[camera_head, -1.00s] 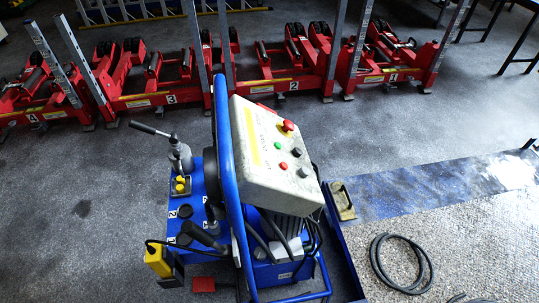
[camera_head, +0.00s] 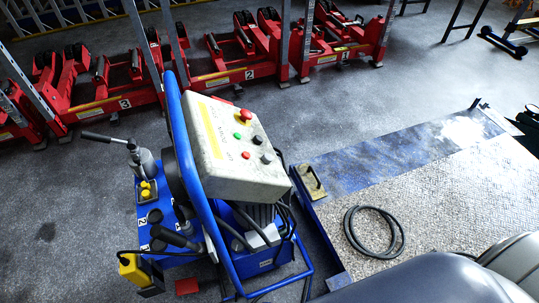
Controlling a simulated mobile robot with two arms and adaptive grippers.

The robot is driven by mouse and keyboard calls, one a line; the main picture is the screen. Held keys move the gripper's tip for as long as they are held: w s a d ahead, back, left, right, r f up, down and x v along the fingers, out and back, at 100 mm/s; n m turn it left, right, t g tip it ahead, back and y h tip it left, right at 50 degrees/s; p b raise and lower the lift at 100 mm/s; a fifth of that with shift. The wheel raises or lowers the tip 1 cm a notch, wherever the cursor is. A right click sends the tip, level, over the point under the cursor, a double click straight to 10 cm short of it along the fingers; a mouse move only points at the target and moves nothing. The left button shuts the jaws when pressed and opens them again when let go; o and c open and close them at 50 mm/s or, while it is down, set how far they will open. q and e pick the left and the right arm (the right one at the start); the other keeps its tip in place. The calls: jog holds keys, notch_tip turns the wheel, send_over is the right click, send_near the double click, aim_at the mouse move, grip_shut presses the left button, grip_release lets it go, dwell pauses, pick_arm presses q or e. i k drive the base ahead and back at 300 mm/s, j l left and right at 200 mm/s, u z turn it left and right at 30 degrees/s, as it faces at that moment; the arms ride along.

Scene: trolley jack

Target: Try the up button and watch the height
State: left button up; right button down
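A pale control box (camera_head: 215,160) sits tilted on top of a blue wheeled power unit (camera_head: 262,262). Its face carries a red mushroom knob (camera_head: 246,115), a green button (camera_head: 237,135), a red button (camera_head: 245,155) and two black knobs or buttons. The lettering is too blurred to read, so I cannot tell which button is up. No height display can be made out. My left gripper is not in view. A dark, cut-off shape at the right edge may be my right gripper (camera_head: 529,128); its fingers cannot be made out. Nothing touches the box.
Red numbered jack units (camera_head: 225,80) with grey posts stand in a row behind. A blue tube frame (camera_head: 192,180) surrounds the power unit. A black hose coil (camera_head: 373,232) lies on a textured plate at right. Bare floor (camera_head: 60,190) lies left. My grey arm fills the lower right.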

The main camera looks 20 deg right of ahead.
aim_at(266, 158)
jog(key=j+z, duration=0.1)
jog(key=z, duration=0.4)
jog(key=j+z, duration=0.25)
jog(key=j, duration=0.2)
jog(key=k+j+z, duration=0.2)
jog(key=j, duration=0.2)
jog(key=k+j+z, duration=0.1)
jog(key=j+z, duration=0.15)
jog(key=j, duration=0.15)
jog(key=k+j+z, duration=0.2)
jog(key=j, duration=0.2)
jog(key=j+z, duration=0.1)
jog(key=j, duration=0.35)
jog(key=k+j, duration=0.15)
jog(key=j, duration=0.25)
jog(key=j+z, duration=0.15)
jog(key=j, duration=0.3)
jog(key=i+j+z, duration=0.15)
jog(key=j, duration=0.15)
jog(key=i+j+z, duration=0.15)
jog(key=k+j, duration=0.05)
jog(key=j, duration=0.05)
